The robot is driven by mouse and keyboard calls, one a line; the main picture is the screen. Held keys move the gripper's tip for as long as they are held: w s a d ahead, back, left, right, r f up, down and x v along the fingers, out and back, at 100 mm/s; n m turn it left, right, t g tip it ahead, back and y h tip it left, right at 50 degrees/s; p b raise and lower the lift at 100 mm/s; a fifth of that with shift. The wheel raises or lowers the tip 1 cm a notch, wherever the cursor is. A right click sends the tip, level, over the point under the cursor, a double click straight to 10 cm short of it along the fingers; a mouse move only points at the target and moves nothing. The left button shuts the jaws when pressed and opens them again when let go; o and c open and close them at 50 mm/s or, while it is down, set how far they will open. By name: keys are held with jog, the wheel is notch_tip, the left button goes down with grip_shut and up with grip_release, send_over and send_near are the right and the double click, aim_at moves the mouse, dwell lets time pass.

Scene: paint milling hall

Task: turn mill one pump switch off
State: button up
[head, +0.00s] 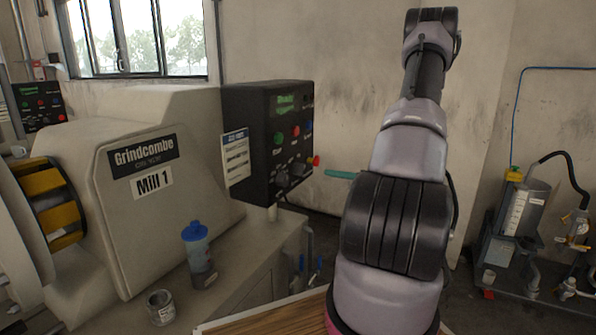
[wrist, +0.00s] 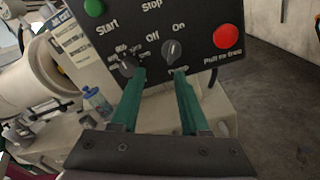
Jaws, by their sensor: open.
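The mill one control box (head: 248,150) is a dark box beside the machine marked Mill 1. In the wrist view its pump switch (wrist: 172,52) is a dark rotary knob with Off at its upper left and On at its upper right. Its pointer is too small to read surely. The label below it is partly covered by a finger. My gripper (wrist: 160,72) is open, its two green fingers apart just below the switch, with nothing between them. In the head view, one green finger shows right of the box; the rest is hidden behind my arm.
A numbered dial (wrist: 127,65) sits left of the switch. A red knob (wrist: 227,37) marked for pulling is on the right, and a green Start button (wrist: 94,7) is upper left. A blue-capped bottle (head: 198,252) and a tin (head: 160,307) stand below the box.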

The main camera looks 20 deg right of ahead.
aim_at(299, 169)
jog(key=w+a+f+m+t+h, duration=0.1)
jog(key=w+a, duration=0.4)
jog(key=w, duration=0.4)
jog(key=shift+a+f, duration=0.15)
jog(key=shift+a, duration=0.05)
grip_shut()
